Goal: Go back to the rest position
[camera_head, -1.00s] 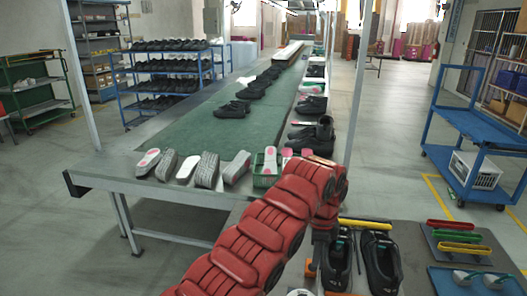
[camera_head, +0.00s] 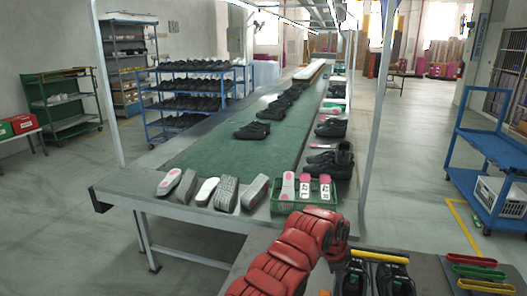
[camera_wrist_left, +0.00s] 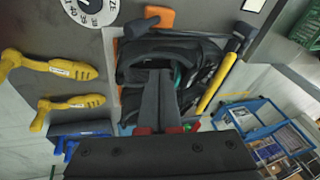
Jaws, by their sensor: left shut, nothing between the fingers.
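My left arm, red and segmented, comes in at the bottom of the head view and bends over near the front of the green conveyor table (camera_head: 225,155). Its fingertips are hidden or out of frame there. In the left wrist view my left gripper (camera_wrist_left: 158,82) is shut and empty, its dark fingers together. Behind the fingers in that view lies a black shoe (camera_wrist_left: 205,62); I cannot tell how far apart they are. Two black shoes (camera_head: 395,282) show at the bottom of the head view, partly cut off. My right gripper is not in view.
A green basket (camera_head: 322,203) with pink-and-white insoles stands at the table's front, beside several soles. A yellow-handled tool (camera_head: 378,256) lies by the shoes. Yellow-handled tools (camera_wrist_left: 62,68) and a dial (camera_wrist_left: 90,8) show in the wrist view. A blue cart (camera_head: 490,150) stands right.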

